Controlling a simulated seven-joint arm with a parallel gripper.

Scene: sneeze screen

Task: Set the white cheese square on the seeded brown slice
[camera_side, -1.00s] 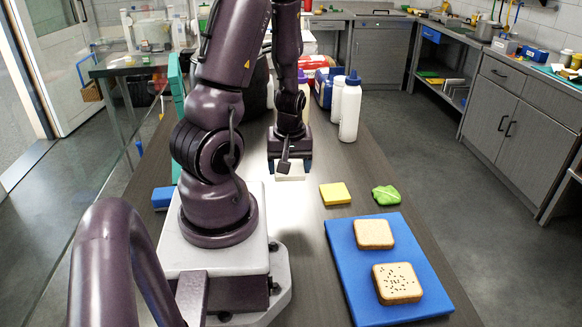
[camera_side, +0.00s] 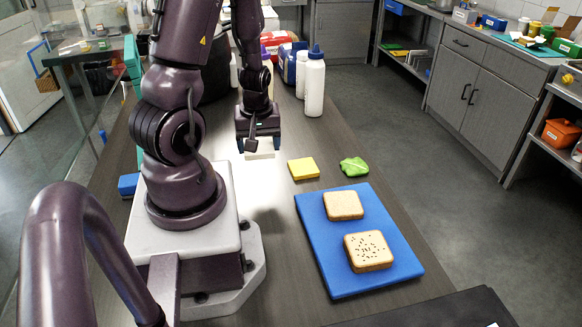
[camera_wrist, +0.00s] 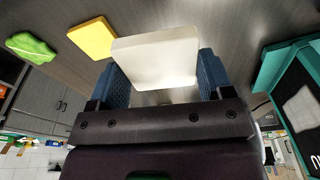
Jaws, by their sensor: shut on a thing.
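The white cheese square (camera_side: 260,153) is held between the blue fingertips of my gripper (camera_side: 258,141), over the table left of the yellow square. In the wrist view the white square (camera_wrist: 155,60) sits between both fingers. Whether it clears the table is hard to tell. The seeded slice (camera_side: 368,251), tan with dark seeds on top and a brown crust, lies flat on the near part of the blue board (camera_side: 315,225). Its top is bare. My gripper is behind and left of the board.
A plain bread slice (camera_side: 343,206) lies behind the seeded one on the board. A yellow square (camera_side: 303,168) and a green leafy piece (camera_side: 354,167) lie behind the board. White bottles (camera_side: 314,85) stand farther back. A blue block (camera_side: 128,185) is left of my base.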

